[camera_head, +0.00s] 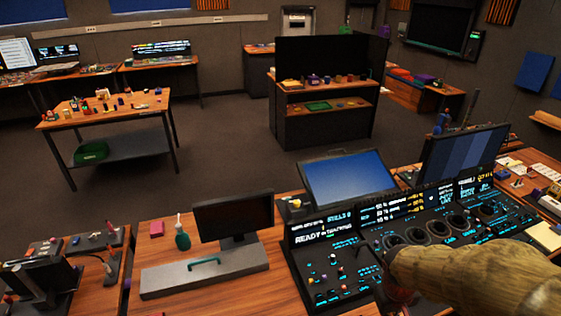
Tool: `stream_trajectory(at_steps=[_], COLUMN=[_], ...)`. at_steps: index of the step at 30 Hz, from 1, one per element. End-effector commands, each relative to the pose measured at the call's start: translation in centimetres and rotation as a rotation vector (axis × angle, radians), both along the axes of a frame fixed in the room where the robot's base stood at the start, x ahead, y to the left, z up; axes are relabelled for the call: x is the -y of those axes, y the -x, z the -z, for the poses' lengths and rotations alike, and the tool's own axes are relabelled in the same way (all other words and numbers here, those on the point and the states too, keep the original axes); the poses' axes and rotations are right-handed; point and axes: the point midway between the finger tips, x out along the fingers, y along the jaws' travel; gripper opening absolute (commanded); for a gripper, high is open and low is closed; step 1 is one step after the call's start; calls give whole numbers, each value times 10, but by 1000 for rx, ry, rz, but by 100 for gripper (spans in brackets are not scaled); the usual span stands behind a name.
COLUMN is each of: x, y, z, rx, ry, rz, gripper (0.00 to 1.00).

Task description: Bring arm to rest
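A thick tan, wood-patterned arm link, which looks like mine, reaches in from the lower right corner over the trackball panel (335,262). The panel is black, with lit cyan text, small knobs and a row of round dark sockets (438,228). A dark, partly reddish end piece (398,290) shows below the link's left end, low over the panel. It seems to be part of my gripper. Its fingertips are not clear, so I cannot tell whether it is open or shut or holds anything. The link hides the panel's lower right part.
A blue-screen monitor (347,177) and a striped monitor (463,152) stand behind the panel. Left of it are a small dark monitor (232,214) and a grey case (205,270) with a teal handle. Open floor (225,150) lies beyond the desk.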

Motion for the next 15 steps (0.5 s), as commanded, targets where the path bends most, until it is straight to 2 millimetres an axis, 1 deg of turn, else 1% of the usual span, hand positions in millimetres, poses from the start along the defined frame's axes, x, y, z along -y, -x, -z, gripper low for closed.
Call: stream_trajectory(at_steps=[1,3,6,9,12,15], x=[-10,-24,-45,-65,-79,-86], y=[12,30,54,72,80,84], z=[-20,-45,-76,-104,-130,-153], rx=[17,33,69,135,231,323], ry=[-16,-47,-96,-143,-177,-188], rz=[41,95,144,158,143,119], gripper=[0,0,0,0,0,0])
